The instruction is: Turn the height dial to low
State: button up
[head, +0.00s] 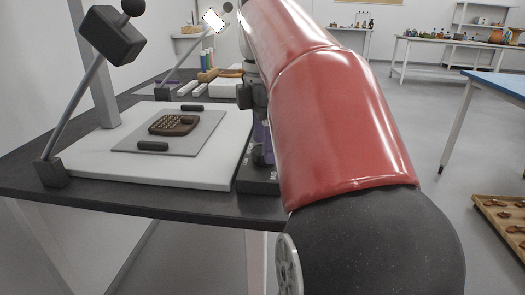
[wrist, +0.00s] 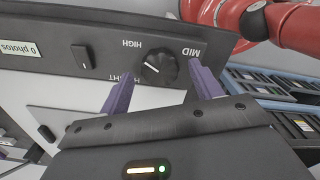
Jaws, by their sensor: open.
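The height dial (wrist: 159,68) is a round black knob on a dark panel in the wrist view, where the lettering is upside down. The words HIGH and MID stand beside it, with HEIGHT partly hidden by a finger; I see no LOW label. A white mark on the dial points toward the left, but its exact setting is unclear. My gripper (wrist: 162,88) is open, its two purple fingers on either side of the dial in the picture; I cannot tell whether they touch it. In the head view my arm hides most of the panel (head: 258,187).
A rocker switch (wrist: 83,57) and a "0 photos" display (wrist: 33,50) share the panel. A lamp (head: 112,36) leans at the left.

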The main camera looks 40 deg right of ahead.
jog(key=shift+f, duration=0.75)
jog(key=c, duration=1)
jog(key=shift+o, duration=0.2)
